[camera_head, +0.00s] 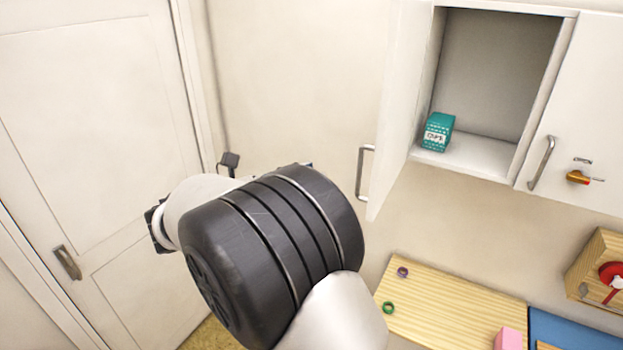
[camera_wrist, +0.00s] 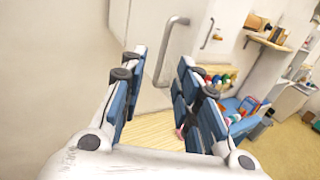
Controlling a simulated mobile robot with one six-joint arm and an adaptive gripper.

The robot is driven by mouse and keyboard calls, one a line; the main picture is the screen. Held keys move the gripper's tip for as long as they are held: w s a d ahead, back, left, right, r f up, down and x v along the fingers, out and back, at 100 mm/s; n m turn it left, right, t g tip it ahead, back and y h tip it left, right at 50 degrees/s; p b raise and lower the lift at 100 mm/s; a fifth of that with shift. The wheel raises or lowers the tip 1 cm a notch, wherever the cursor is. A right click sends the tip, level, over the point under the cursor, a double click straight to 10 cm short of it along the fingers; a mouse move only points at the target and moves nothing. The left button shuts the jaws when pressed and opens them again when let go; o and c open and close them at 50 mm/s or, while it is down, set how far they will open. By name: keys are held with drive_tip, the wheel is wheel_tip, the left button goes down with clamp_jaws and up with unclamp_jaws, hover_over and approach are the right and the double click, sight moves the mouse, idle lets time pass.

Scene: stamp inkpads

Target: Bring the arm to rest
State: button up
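My gripper (camera_wrist: 158,85) shows in the wrist view with its two blue-padded fingers spread apart and nothing between them. Beyond the fingers is the metal handle (camera_wrist: 170,45) of a pale cabinet door. In the head view my arm fills the middle, left of the open cabinet door (camera_head: 400,100). The fingers are mostly hidden behind the arm there. A teal box (camera_head: 438,132) stands inside the open wall cabinet (camera_head: 470,155), near its left side.
A wooden board (camera_head: 450,300) below the cabinet holds a green ring (camera_head: 388,308), a purple ring (camera_head: 402,272) and a pink block (camera_head: 508,339). A wooden box (camera_head: 598,270) is at the right. A white door (camera_head: 90,130) stands at the left.

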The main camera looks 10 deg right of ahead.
drive_tip(key=shift+d, duration=0.1)
drive_tip(key=s+d+f+m+g+y+b, duration=0.65)
drive_tip(key=s+d+f+m+b, duration=0.25)
drive_tip(key=s+d+f+b, duration=0.7)
drive_tip(key=s+a+f+m+t+y+b, duration=0.1)
drive_tip(key=s+a+f+m+y+b, duration=0.1)
drive_tip(key=f, duration=0.5)
drive_tip(key=s+a+f+m+t+y+b, duration=0.1)
drive_tip(key=s+a+f+m+y+b, duration=0.1)
drive_tip(key=s+f+m+y+b, duration=0.2)
drive_tip(key=s+a+f+m+t+y+b, duration=0.1)
drive_tip(key=s+a+f+m+y+b, duration=0.2)
drive_tip(key=s+f+m+b, duration=0.4)
wheel_tip(320, 180, down, 4)
drive_tip(key=shift+s+r+m+t+y, duration=0.25)
drive_tip(key=shift+s+m+t+y, duration=0.15)
drive_tip(key=shift+s+m, duration=0.25)
